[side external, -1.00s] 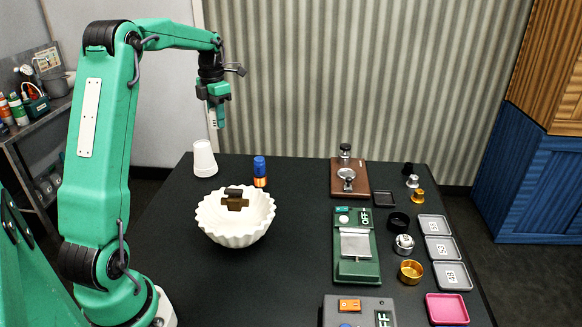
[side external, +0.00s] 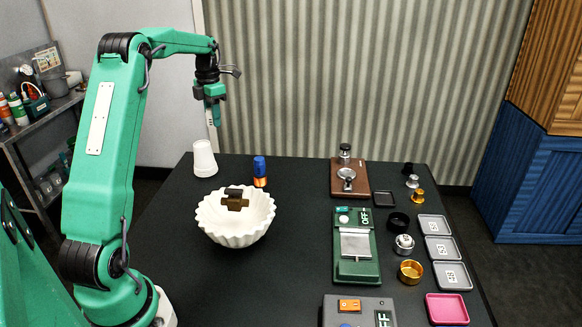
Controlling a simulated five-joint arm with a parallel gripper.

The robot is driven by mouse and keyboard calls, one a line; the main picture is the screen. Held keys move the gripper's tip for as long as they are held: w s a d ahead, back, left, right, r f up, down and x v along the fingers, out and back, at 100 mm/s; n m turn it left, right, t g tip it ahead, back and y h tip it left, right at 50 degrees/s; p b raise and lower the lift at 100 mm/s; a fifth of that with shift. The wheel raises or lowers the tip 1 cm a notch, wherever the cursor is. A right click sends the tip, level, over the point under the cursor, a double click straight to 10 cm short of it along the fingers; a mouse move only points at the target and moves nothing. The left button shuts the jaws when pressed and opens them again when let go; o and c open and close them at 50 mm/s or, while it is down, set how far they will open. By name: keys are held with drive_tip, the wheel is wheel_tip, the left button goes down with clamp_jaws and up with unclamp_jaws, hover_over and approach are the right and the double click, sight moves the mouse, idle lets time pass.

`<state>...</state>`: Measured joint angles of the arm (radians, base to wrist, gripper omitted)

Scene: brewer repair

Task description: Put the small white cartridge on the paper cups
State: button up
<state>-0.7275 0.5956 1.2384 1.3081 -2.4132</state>
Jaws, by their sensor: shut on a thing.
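My gripper (side external: 213,112) is in the air above the back left of the black table. It is shut on the small white cartridge (side external: 210,116), of which only a narrow white strip with dark marks shows between the green fingers. The paper cups (side external: 204,160) are a white upside-down stack at the table's back left edge. The gripper and cartridge appear above the cups and slightly to their right in the picture, with a clear gap. How far they are from the cups in depth I cannot tell.
A blue and copper cylinder (side external: 260,171) stands right of the cups. A white fluted bowl (side external: 236,236) with brown pieces is in front. A green scale (side external: 356,262), a brown wooden stand (side external: 349,188) and several trays fill the right side.

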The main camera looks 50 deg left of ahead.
hover_over(203, 144)
drive_tip(key=f, duration=0.4)
drive_tip(key=shift+a, duration=0.2)
drive_tip(key=shift+f, duration=0.1)
drive_tip(key=shift+f, duration=1.95)
drive_tip(key=shift+f, duration=0.1)
drive_tip(key=o, duration=1)
wheel_tip(203, 144, up, 12)
drive_tip(key=shift+r, duration=0.15)
